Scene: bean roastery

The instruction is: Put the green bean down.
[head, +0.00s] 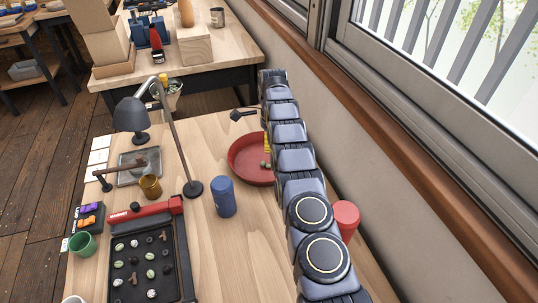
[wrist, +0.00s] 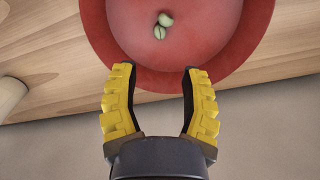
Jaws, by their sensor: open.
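Two pale green beans (wrist: 163,25) lie close together on the floor of a round red dish (wrist: 262,30), seen in the wrist view. In the head view the red dish (head: 240,165) sits on the wooden table, and small green beans (head: 265,164) show near its right side. My gripper (wrist: 159,70) has yellow fingers spread wide with nothing between them. It is at the dish's near rim in the wrist view, with the beans beyond the fingertips. In the head view my arm partly hides the gripper (head: 268,143) and the dish's right edge.
A blue canister (head: 224,197) stands in front of the dish, and a red canister (head: 346,217) stands right of my arm. A black tray (head: 138,230) holds several beans in rows. A lamp (head: 131,114) stands at left. The wall and window run along the right.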

